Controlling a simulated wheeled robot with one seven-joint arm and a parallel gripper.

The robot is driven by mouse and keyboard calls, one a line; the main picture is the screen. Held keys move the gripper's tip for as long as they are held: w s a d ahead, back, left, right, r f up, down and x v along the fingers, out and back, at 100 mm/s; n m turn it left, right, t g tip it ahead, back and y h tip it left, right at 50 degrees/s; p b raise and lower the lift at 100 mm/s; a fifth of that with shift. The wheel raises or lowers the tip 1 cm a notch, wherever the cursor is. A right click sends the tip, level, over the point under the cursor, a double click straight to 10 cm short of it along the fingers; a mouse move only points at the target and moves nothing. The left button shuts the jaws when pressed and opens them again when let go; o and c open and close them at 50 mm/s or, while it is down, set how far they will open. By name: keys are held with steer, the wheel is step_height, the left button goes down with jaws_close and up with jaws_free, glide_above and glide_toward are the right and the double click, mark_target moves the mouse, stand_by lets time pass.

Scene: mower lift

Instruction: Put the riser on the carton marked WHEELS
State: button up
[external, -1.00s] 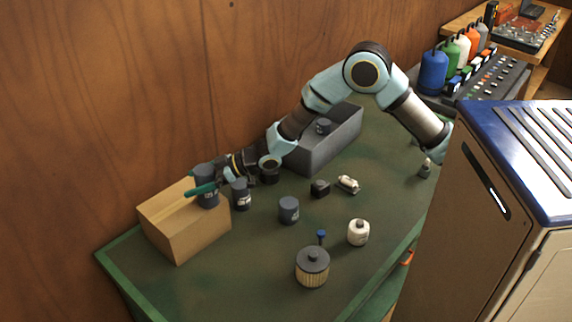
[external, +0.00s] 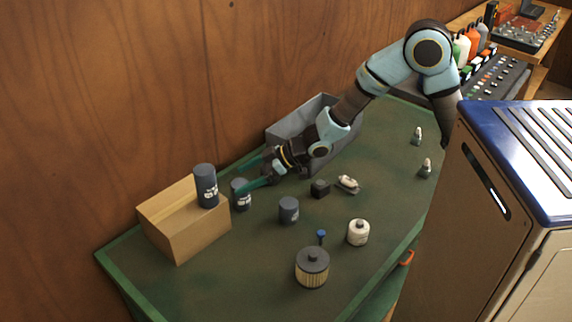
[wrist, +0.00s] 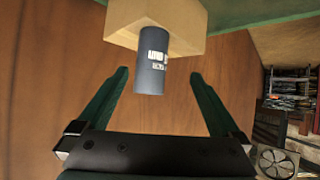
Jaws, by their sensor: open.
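A tan carton (external: 181,234) stands at the left end of the green bench; no WHEELS marking shows on its visible faces. A dark cylinder with white print (external: 206,186) stands upright on top of it, near its right end. I cannot tell which thing is the riser. My gripper (external: 246,175) is open and empty, to the right of the carton and apart from the cylinder. In the wrist view the carton (wrist: 185,22) and cylinder (wrist: 151,72) appear upside down, the cylinder beyond my open fingers (wrist: 160,74).
Similar dark cylinders stand on the bench, one near my gripper (external: 241,196) and one farther right (external: 289,210). A grey bin (external: 290,124) lies behind my arm. A small black block (external: 320,189), white canister (external: 358,232) and ribbed filter (external: 312,268) occupy the middle and front.

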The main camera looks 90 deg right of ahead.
steer(key=s+a+f+g, duration=0.2)
steer(key=s+a+g, duration=0.1)
steer(key=s, duration=0.6)
steer(key=s+a+f+g, duration=0.1)
steer(key=s+a+g, duration=0.2)
steer(key=s+a, duration=0.3)
steer(key=s+a+f+g, duration=0.2)
steer(key=s+a+g, duration=0.1)
steer(key=s, duration=0.9)
steer(key=shift+a+f+m+g+y, duration=0.3)
steer(key=shift+a+f+m+g, duration=0.1)
steer(key=shift+a, duration=0.4)
